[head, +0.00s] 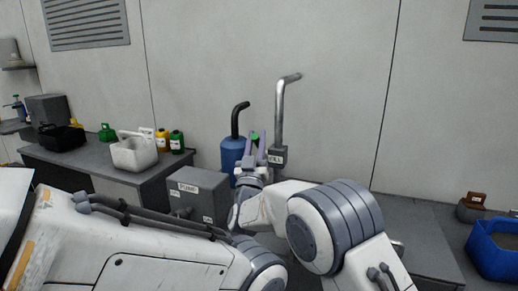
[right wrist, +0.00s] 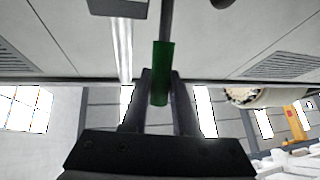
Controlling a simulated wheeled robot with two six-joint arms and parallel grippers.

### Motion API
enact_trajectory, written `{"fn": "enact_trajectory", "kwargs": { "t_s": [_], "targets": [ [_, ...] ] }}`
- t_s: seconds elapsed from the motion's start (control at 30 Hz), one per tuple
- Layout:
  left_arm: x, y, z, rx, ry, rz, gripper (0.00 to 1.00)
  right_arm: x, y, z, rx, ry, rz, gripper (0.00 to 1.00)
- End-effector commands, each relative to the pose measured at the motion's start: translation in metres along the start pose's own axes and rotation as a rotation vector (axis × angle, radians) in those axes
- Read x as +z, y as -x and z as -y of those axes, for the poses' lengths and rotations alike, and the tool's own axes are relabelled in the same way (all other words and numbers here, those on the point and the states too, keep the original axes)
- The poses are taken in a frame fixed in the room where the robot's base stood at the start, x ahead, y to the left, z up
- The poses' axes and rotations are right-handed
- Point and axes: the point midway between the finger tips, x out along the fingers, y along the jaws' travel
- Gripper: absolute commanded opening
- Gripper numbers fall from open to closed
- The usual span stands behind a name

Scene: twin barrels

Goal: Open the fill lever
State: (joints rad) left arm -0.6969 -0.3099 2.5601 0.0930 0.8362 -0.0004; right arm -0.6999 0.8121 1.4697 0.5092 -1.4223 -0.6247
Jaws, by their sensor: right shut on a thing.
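The fill lever shows as a green handle (head: 254,136) at the foot of the tall bent metal pipe (head: 280,110), beside a grey box labelled FILL (head: 277,156). My right gripper (head: 255,146) is up at the handle, its two fingers on either side of it. In the right wrist view the green grip (right wrist: 161,70) sits between the fingers (right wrist: 159,88), and a thin grey rod (right wrist: 165,22) runs from it past a dark box (right wrist: 118,7). The gripper is shut on the grip. My left gripper is out of view.
A grey box labelled PUMP (head: 196,190) and a blue cylinder with a black bent pipe (head: 232,153) stand left of the lever. A bench (head: 100,172) holds a white jug (head: 134,152) and small bottles. A blue bin (head: 493,250) is far right.

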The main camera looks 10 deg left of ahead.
Motion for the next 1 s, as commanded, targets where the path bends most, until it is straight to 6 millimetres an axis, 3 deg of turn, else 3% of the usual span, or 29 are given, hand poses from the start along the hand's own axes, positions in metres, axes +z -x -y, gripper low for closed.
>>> {"fn": "enact_trajectory", "kwargs": {
  "t_s": [0.53, 0.57, 0.6, 1.0],
  "targets": [
    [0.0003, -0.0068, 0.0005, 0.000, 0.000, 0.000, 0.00, -0.0019, 0.0014, 0.0005, 0.000, 0.004, -0.028, 0.00],
    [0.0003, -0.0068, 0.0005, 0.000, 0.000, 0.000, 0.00, -0.0019, 0.0014, 0.0005, 0.000, 0.004, -0.028, 0.35],
    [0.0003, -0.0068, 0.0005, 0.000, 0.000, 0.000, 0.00, -0.0019, 0.0013, 0.0003, 0.000, 0.004, -0.028, 0.40],
    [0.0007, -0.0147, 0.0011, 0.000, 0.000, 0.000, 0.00, 0.0016, 0.0092, 0.0003, 0.001, 0.004, -0.025, 0.40]
  ]
}}
